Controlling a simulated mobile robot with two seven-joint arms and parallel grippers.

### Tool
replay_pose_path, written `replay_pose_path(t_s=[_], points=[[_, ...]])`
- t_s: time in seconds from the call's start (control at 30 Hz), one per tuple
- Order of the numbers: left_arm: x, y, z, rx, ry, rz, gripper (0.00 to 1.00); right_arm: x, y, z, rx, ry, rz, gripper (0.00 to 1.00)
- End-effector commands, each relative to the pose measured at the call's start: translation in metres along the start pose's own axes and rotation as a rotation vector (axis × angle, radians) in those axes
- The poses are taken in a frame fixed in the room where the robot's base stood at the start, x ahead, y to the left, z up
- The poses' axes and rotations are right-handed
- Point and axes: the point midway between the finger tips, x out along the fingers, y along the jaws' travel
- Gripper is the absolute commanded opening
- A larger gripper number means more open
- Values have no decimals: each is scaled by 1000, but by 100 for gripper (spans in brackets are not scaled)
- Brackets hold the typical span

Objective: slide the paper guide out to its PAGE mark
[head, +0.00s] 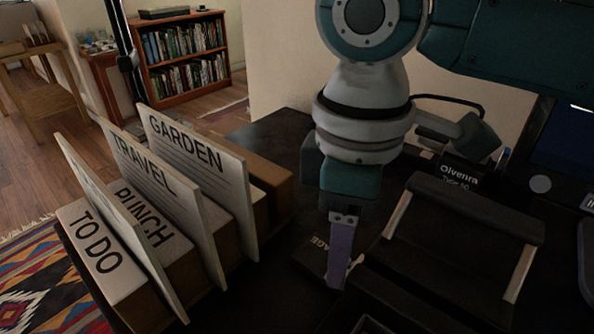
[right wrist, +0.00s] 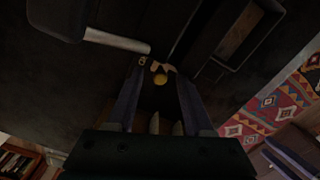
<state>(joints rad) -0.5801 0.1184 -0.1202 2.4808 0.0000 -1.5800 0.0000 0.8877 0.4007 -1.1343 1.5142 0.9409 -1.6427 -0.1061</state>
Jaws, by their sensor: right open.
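My right gripper (head: 340,265) comes down from above over a dark surface beside the machine labelled Olivenra (head: 459,174). Its purple finger partly covers the PAGE mark (head: 318,243). The knob seems to belong to the paper guide, whose dark body I cannot make out clearly. I cannot tell whether the fingers touch the knob. My left gripper is not in view.
A black bar (head: 475,205) on pale arms rises right of the gripper. A bookcase (head: 185,55) stands at the back, with a patterned rug (head: 35,275) below left.

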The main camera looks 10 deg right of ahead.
Motion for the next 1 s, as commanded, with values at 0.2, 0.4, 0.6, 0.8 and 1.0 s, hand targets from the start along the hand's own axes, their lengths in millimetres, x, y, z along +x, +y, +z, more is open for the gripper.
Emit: replay_pose_path(t_s=[0.2,0.4,0.6,0.8,1.0], points=[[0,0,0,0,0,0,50,0,0,0,0,0,0,43],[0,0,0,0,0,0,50,0,0,0,0,0,-1,21],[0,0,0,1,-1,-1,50,0,0,0,0,0,0,0],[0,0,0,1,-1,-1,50,0,0,0,0,0,0,0],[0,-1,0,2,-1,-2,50,-1,0,0,0,0,0,0]])
